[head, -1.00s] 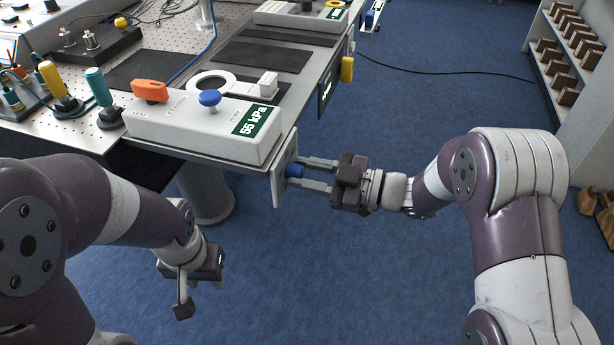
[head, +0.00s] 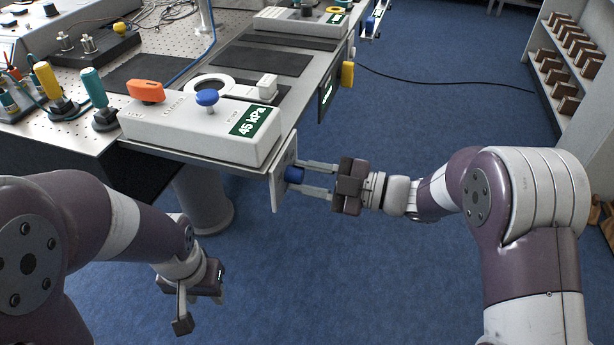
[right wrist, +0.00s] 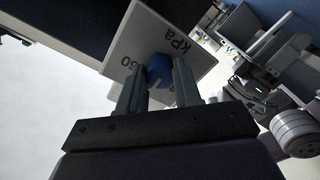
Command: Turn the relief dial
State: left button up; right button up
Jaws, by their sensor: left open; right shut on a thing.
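The relief dial is a blue knob (head: 294,174) on a white plate (head: 279,184) fixed to the table's front right edge. My right gripper (head: 306,178) is shut on this knob from the right, one finger on each side. In the right wrist view the blue knob (right wrist: 159,70) sits between the two fingers, with "kPa" and "60" printed on the plate (right wrist: 150,36). A green display (head: 249,121) on the white box above reads 45 kPa. My left gripper (head: 184,308) is open, low at the left over the floor, apart from everything.
The white box (head: 190,130) carries an orange handle (head: 146,92) and a blue mushroom knob (head: 207,98). Teal and yellow handles stand to its left. A yellow item (head: 347,74) hangs on the table's side.

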jog(key=o, duration=1)
jog(key=shift+o, duration=0.2)
jog(key=p+v, duration=0.1)
jog(key=v, duration=1.1)
jog(key=shift+d+p, duration=0.35)
jog(key=shift+s, duration=0.15)
